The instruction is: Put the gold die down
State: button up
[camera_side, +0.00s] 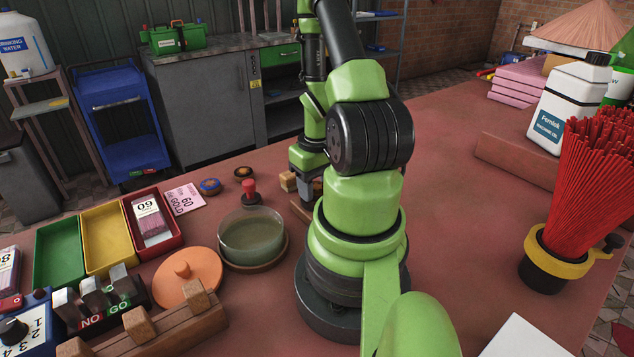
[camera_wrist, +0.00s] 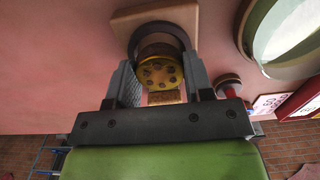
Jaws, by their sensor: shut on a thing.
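In the wrist view the gold die (camera_wrist: 159,73) is a round gold disc with several dark holes. It sits between the two fingers of my gripper (camera_wrist: 161,76), which are shut on it. A dark ring (camera_wrist: 140,38) on a wooden block (camera_wrist: 182,15) lies just beyond the die; I cannot tell whether the die touches it. In the side view my gripper (camera_side: 306,184) is low over the table behind my arm, and the gold die cannot be made out there.
A glass bowl (camera_side: 251,238), a red-knobbed tool (camera_side: 250,188), a blue-rimmed disc (camera_side: 209,186) and a pink card marked 60 GOLD (camera_side: 183,198) are left of my arm. Small wooden blocks (camera_side: 288,181) stand beside my gripper.

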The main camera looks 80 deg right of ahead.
aim_at(316, 187)
jog(key=shift+f, duration=0.35)
jog(key=o, duration=1.2)
jog(key=shift+c, duration=0.2)
jog(key=shift+r, duration=0.1)
notch_tip(316, 187, up, 13)
jog(key=w+a+r+n+t+h, duration=0.1)
jog(key=w+a+r+n+t, duration=0.15)
jog(key=w+a+r, duration=0.5)
jog(key=s+a+r+n+t+y, duration=0.1)
jog(key=a+r, duration=0.5)
jog(key=a, duration=0.8)
jog(key=n+t+y, duration=0.1)
jog(key=t+y, duration=0.1)
jog(key=t, duration=0.1)
jog(key=shift+s+r+t, duration=0.15)
jog(key=shift+r+t, duration=0.2)
jog(key=shift+n, duration=0.25)
